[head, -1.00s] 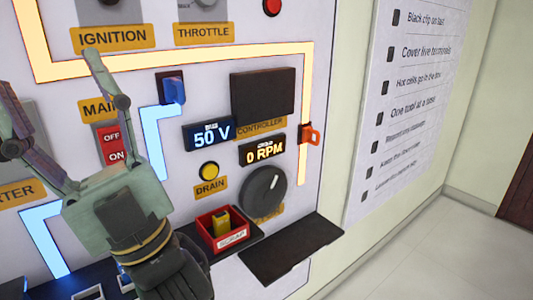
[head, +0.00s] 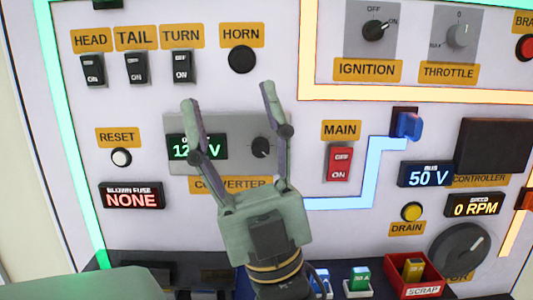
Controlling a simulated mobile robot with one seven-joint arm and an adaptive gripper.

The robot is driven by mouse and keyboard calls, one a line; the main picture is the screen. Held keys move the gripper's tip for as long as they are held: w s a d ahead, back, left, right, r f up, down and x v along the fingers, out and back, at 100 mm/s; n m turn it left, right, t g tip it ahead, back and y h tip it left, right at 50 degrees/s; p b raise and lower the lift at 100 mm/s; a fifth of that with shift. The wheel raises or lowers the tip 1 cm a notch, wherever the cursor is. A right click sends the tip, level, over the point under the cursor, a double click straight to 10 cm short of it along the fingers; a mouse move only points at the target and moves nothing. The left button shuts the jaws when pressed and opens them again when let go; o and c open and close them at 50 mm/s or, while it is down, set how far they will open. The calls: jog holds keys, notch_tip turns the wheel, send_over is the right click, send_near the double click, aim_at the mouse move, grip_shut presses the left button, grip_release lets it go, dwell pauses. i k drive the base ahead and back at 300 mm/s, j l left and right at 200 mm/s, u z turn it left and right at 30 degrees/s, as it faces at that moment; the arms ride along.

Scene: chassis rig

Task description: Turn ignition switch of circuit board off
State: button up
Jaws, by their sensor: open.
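The circuit board (head: 300,190) is an upright white panel with labelled switches and glowing lines. The ignition switch (head: 375,30) is a black rotary knob on a grey plate at the upper right, above the yellow IGNITION label (head: 367,69). OFF is marked above the knob and ON to its right, and its pointer faces toward ON. My gripper (head: 229,94) is open and empty, fingers pointing up, in front of the converter section (head: 224,150). It is lower and to the left of the ignition switch, apart from it. The gripper partly hides the converter display and label.
The throttle knob (head: 459,35) is right of the ignition switch. The red MAIN switch (head: 339,163) and a blue connector (head: 408,124) lie below. HEAD, TAIL and TURN switches and the black HORN button (head: 242,59) are upper left. A red scrap bin (head: 413,275) stands at the lower right.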

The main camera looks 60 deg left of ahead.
aim_at(372, 31)
jog(key=k+j+u, duration=0.15)
jog(key=u, duration=0.3)
jog(key=k+j+u, duration=0.25)
jog(key=u, duration=0.2)
jog(key=k+j, duration=0.05)
